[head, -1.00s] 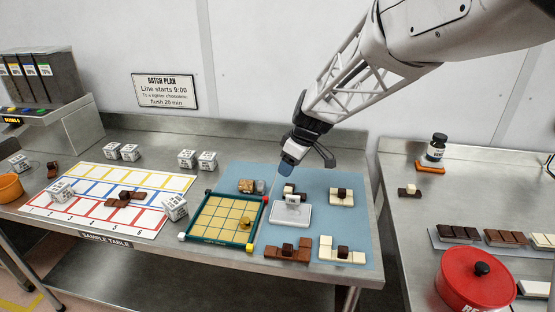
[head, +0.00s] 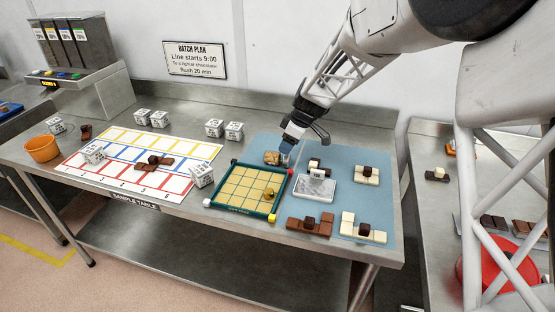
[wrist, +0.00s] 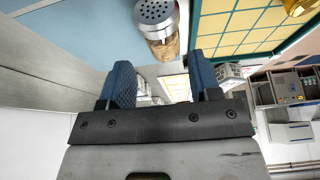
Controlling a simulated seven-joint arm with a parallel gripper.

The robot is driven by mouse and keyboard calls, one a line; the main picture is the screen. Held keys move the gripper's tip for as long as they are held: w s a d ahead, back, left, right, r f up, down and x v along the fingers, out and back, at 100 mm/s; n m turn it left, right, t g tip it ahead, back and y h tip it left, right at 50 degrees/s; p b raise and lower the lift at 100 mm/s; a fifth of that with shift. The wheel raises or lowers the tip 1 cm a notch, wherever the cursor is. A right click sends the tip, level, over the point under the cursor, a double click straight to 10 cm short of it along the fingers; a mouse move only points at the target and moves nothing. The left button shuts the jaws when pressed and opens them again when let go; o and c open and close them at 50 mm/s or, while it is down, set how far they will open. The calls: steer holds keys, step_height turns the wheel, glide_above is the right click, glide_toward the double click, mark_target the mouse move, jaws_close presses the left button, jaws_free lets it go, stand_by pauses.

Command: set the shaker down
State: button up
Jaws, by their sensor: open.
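The shaker (head: 272,158) is on the blue mat (head: 380,204), behind the green-framed board. It looks tan and speckled, and appears to lie on its side. In the wrist view the shaker (wrist: 160,24) shows a perforated metal lid and a body with brown flakes in it. My gripper (head: 287,152) is beside it, to its right in the head view. In the wrist view its two blue fingers (wrist: 161,80) are apart with nothing between them.
A white flat device (head: 316,188) and several chocolate piece sets (head: 310,226) lie on the mat near my gripper. The board (head: 247,188) with a yellow grid is in front. White cubes (head: 202,175) stand around the marked sheet (head: 115,165) at left.

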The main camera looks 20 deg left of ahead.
mark_target(281, 154)
steer(key=shift+x, duration=1.25)
steer(key=shift+x, duration=2.6)
steer(key=shift+c, duration=0.4)
steer(key=shift+r, duration=0.1)
steer(key=c, duration=0.6)
